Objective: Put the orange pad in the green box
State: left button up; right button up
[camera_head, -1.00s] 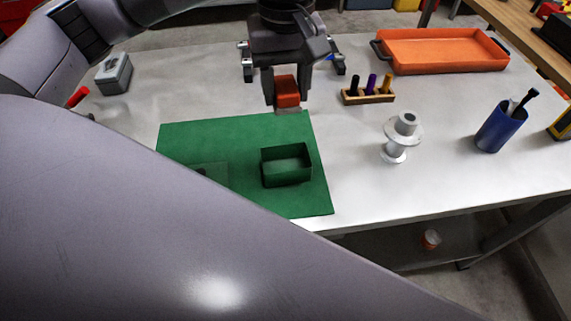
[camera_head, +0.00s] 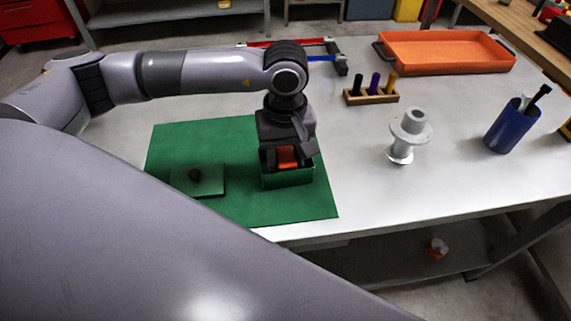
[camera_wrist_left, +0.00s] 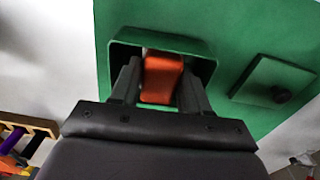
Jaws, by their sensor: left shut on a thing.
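The orange pad (camera_head: 287,158) is between the fingers of my left gripper (camera_head: 287,162), which is shut on it. It also shows in the left wrist view (camera_wrist_left: 161,78), between the two dark fingers. The green box (camera_head: 288,179) is open-topped and stands on the green mat. The gripper and pad are over its opening, and the fingers hide part of its inside. In the left wrist view the box rim (camera_wrist_left: 190,43) surrounds the pad. How deep the pad sits in the box I cannot tell. My right gripper is not in view.
On the green mat (camera_head: 245,208), a green lid with a dark knob (camera_head: 197,180) lies left of the box. A grey spool (camera_head: 406,135), a wooden holder with coloured pegs (camera_head: 371,96), an orange tray (camera_head: 445,68) and a blue cup (camera_head: 510,130) stand to the right.

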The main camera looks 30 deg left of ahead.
aim_at(285, 156)
pick_arm(q)
jog(key=shift+f, duration=0.55)
jog(key=shift+f, duration=0.15)
jog(key=o, duration=0.9)
jog(key=shift+c, duration=0.2)
notch_tip(285, 156, up, 12)
jog(key=b, duration=0.1)
jog(key=shift+r, duration=0.2)
